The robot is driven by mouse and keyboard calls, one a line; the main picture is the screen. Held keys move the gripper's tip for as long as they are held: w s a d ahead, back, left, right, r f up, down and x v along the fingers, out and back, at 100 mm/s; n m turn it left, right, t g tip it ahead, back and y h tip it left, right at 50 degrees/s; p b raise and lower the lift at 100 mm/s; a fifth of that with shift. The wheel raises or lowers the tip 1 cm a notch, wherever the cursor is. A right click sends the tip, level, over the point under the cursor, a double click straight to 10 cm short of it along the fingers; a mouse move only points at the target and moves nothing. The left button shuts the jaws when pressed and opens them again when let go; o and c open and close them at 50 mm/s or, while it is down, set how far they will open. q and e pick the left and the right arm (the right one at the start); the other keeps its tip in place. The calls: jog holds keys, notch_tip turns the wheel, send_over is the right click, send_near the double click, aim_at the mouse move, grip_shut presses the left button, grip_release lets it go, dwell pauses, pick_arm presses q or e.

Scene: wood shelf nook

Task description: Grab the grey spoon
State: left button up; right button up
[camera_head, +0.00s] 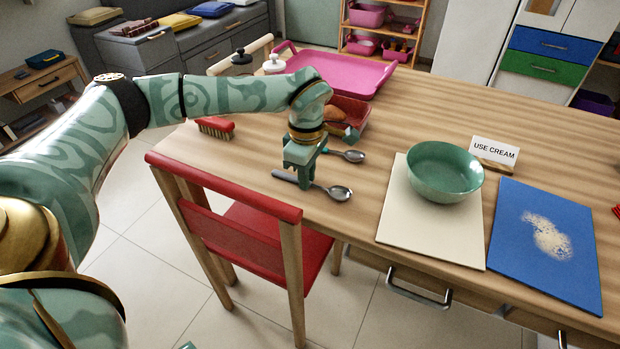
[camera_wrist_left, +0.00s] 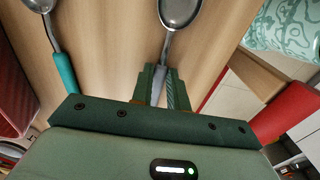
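The grey spoon (camera_head: 340,193) lies on the wooden table near its front edge, bowl toward the right and grey handle toward the left. My left gripper (camera_head: 302,184) points down over its handle. In the left wrist view the fingers (camera_wrist_left: 160,85) are close together with the grey handle between them, and they appear shut on it. The grey spoon's bowl (camera_wrist_left: 180,12) extends beyond the fingertips. I cannot see a clear lift off the table. A second spoon (camera_head: 352,156) with a teal handle (camera_wrist_left: 65,72) lies just behind. My right gripper is not in view.
A red chair (camera_head: 235,195) stands at the table's front edge. A red brush (camera_head: 216,128) and a red bread tray (camera_head: 350,108) lie behind the gripper. A cream board (camera_head: 400,235) with a green bowl (camera_head: 446,170), a blue board (camera_head: 575,270) and a "USE CREAM" sign (camera_head: 495,151) are to the right.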

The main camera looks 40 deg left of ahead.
pick_arm(q)
grip_shut()
